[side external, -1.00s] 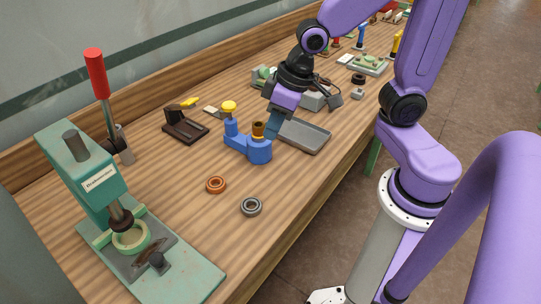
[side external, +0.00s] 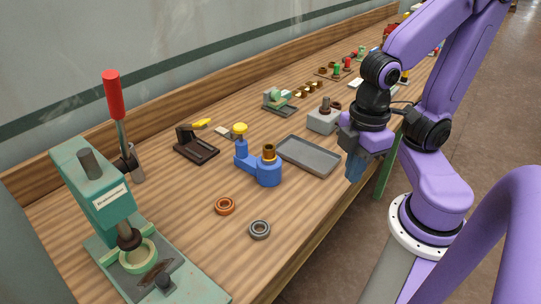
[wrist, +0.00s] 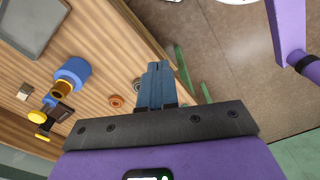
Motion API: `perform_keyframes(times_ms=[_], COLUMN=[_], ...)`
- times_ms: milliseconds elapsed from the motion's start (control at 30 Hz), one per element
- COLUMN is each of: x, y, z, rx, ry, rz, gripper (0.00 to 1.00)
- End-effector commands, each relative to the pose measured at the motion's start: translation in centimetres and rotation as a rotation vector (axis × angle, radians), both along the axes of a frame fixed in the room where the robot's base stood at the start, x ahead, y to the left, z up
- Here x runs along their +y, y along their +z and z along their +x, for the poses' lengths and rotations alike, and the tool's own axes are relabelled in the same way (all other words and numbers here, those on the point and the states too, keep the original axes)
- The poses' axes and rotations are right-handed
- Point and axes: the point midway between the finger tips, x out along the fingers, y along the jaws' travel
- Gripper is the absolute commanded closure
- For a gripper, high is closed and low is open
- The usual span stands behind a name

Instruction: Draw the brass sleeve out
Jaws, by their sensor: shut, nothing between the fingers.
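The brass sleeve (side external: 268,152) stands upright in the round boss of a blue holder (side external: 268,174), its dark open top above the rim. A yellow knob (side external: 240,130) tops the holder's other post. The sleeve also shows in the wrist view (wrist: 62,88), left of the fingers. My gripper (side external: 353,172) is right of the holder, clear of it, near the front edge of the bench. Its blue fingers (wrist: 157,68) are shut together with nothing between them.
A grey tray (side external: 308,156) lies between holder and gripper. An orange ring (side external: 225,205) and a grey ring (side external: 259,229) lie in front. A green press (side external: 107,200) stands left. A grey block with a peg (side external: 324,119) stands behind the tray.

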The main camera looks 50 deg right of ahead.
Motion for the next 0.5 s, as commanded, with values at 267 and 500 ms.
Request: perform_keyframes(times_ms=[267,500], x=[0.03,0.04], y=[0.00,0.00], z=[0.03,0.04], rx=[0.000,0.000], ry=[-0.001,-0.002], rz=[0.001,0.001], gripper=[1.00,0.77])
